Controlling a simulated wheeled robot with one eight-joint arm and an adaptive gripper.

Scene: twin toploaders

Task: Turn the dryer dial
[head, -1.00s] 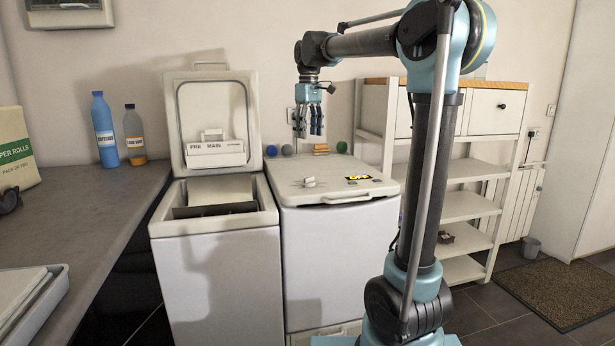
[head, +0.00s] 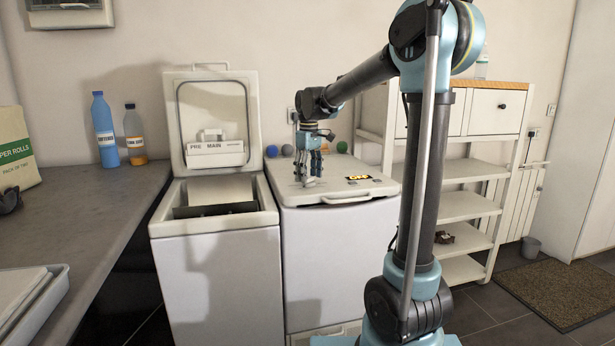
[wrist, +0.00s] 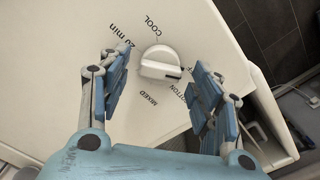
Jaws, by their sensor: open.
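The dryer dial (wrist: 160,65) is a round white knob with a raised grip bar and a dark mark at the bar's right end. Printed around it are "20 min", "COOL", "MIXED" and a word partly hidden by a finger, ending in "TTON". My gripper (wrist: 158,60) is open, with blue fingers on both sides of the dial and visible gaps to it. In the head view my gripper (head: 308,177) is low over the top of the right-hand white machine (head: 335,240), and its fingers mostly hide the dial there.
A white shelf unit (head: 465,205) stands to the right.

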